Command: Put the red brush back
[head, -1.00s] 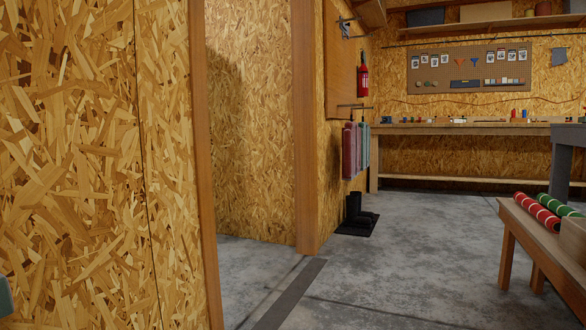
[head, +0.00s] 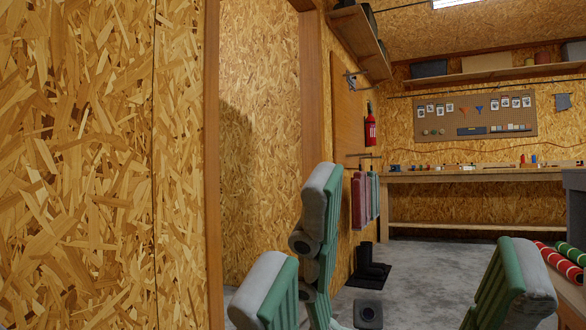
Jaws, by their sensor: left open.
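I cannot make out a red brush. Small coloured items, some of them red (head: 522,161), stand on the plank bench (head: 480,176) at the back, too small to tell apart. My left gripper (head: 402,268), with green fingers and grey pads, is raised close to the camera at the bottom centre and right. Its fingers are spread wide with nothing between them. It is far in front of the bench and hides part of the floor. My right gripper is not in view.
A chipboard wall (head: 80,160) and a doorway fill the left. A red fire extinguisher (head: 370,128) hangs beyond it, with dark boots (head: 368,262) below. Red (head: 560,264) and green (head: 572,252) rolls lie at the lower right. Grey floor (head: 425,258) is open toward the bench.

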